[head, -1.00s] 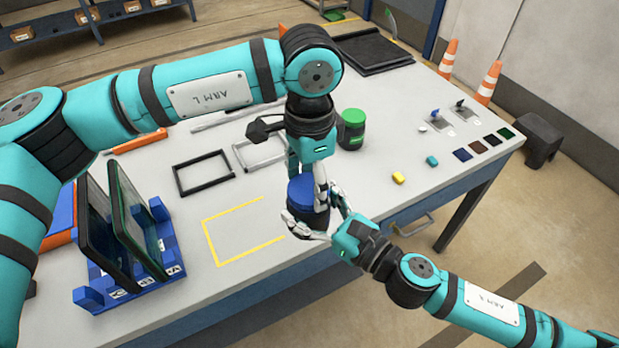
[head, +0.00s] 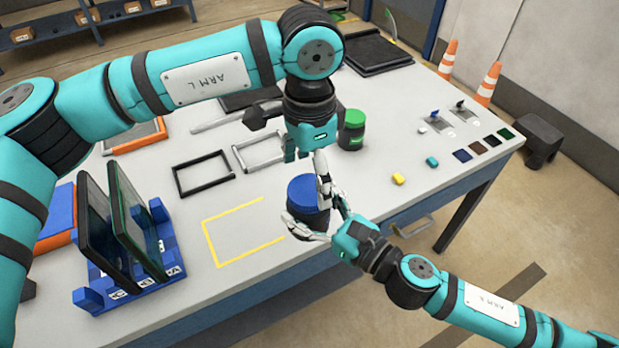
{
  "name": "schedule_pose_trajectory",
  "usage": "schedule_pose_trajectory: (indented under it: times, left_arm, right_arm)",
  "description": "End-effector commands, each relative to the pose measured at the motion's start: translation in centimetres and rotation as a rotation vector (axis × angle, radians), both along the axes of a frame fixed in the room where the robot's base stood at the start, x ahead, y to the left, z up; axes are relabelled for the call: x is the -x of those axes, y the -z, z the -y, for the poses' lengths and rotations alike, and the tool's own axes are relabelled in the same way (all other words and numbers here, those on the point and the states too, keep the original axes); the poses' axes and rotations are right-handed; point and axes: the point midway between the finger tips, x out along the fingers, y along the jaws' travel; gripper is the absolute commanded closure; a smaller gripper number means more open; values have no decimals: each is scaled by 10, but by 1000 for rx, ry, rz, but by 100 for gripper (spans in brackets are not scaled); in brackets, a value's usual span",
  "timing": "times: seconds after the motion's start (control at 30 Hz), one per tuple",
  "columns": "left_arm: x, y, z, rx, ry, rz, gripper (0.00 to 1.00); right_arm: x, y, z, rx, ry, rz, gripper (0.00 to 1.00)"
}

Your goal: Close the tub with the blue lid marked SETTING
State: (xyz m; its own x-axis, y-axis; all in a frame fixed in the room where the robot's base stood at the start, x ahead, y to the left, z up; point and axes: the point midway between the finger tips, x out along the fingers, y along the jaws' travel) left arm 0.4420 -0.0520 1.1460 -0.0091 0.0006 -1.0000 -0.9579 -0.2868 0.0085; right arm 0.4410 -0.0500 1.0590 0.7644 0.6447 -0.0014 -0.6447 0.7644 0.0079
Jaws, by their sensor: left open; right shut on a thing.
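The tub (head: 308,216) is dark and stands near the front edge of the table, with the blue lid (head: 303,188) on top of it. The lid looks level; its marking is not readable, and I cannot tell how tightly it sits. My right gripper (head: 325,225) is shut on the tub, its fingers around the side from the lower right. My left gripper (head: 312,164) is open, just above and behind the lid, pointing down. One of its fingers shows at the lid's right side; the other is hard to make out.
A dark jar with a green lid (head: 353,124) stands behind to the right. A blue rack (head: 135,272) with dark panels is at the left front. Black and grey frames (head: 203,174) lie mid-table. The yellow-outlined area (head: 240,230) is clear.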

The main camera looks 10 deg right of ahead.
Motion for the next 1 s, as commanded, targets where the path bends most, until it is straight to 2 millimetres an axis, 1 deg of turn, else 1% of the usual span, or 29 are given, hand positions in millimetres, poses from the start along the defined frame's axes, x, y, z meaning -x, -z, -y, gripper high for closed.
schedule_pose_trajectory:
  times: [0.03, 0.1, 0.17, 0.47, 0.57, 0.67, 0.77, 1.0]
  left_arm:
    - [0, -9, 1, 2, 0, 2, 12]
    - [0, -17, 0, 0, 0, 2, 12]
    - [0, -21, 0, 0, 0, 0, 12]
    - [0, -22, 0, 0, -4, -1, 13]
    - [0, -22, 0, 0, -45, -1, 13]
    - [0, -23, 0, -1, -157, 0, 13]
    - [0, -24, 0, -3, -341, 0, 13]
    - [0, -28, 0, -7, -891, 2, 13]
  right_arm:
    - [0, -1, 0, -1, 0, 2, 100]
    - [0, -1, 0, -1, 0, 2, 100]
    - [0, -1, 0, -1, 0, 2, 100]
    - [0, -1, 0, -1, 0, 2, 100]
    - [0, -1, 0, -1, 0, 2, 100]
    - [0, -1, 0, -1, 0, 2, 100]
    - [0, -1, 0, -1, 0, 2, 100]
    - [0, -1, 0, -1, 0, 2, 100]
